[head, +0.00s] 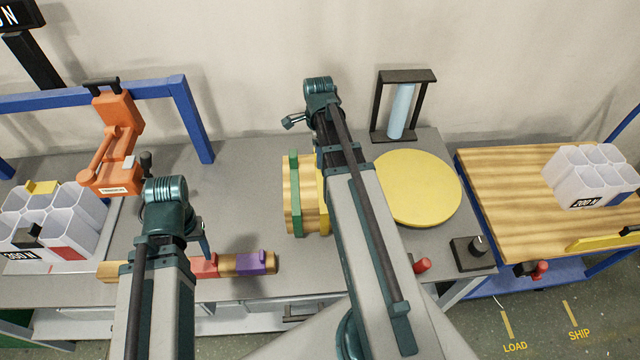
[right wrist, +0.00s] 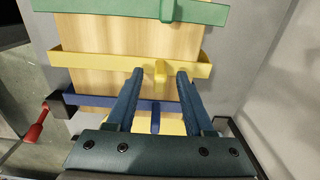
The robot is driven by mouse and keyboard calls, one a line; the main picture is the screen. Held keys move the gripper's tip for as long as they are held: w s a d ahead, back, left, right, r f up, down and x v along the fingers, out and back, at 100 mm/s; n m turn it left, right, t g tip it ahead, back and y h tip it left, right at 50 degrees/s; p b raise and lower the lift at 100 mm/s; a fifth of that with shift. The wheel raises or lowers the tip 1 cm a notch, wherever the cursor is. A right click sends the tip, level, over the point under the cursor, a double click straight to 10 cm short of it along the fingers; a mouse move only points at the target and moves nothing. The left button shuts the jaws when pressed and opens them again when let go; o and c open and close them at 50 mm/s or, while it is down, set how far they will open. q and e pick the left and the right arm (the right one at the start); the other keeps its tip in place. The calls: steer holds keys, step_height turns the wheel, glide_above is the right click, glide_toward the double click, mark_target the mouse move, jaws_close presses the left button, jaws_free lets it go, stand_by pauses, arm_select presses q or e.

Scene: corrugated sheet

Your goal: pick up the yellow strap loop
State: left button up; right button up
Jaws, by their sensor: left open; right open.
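A yellow strap loop (right wrist: 100,62) goes around a pale wooden bundle (right wrist: 125,25), between a green strap loop (right wrist: 110,20) and a blue strap loop (right wrist: 90,101). It also shows in the head view (head: 323,205), partly behind my right arm. Its small raised tab lies between the fingertips of my right gripper (right wrist: 159,73) in the right wrist view. The gripper is open; touching cannot be told. My right arm hides it in the head view. My left gripper (head: 204,244) is mostly hidden behind its arm, near a wooden bar with red and purple straps, and is open.
A round yellow disc (head: 418,188) lies right of the bundle, with a bottle stand (head: 405,76) behind it. A black knob box (head: 467,252) sits at the front right. An orange device (head: 118,125) and white bins (head: 85,215) stand left.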

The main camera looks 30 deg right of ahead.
steer(key=shift+f, duration=0.25)
jaws_close()
stand_by(1.3)
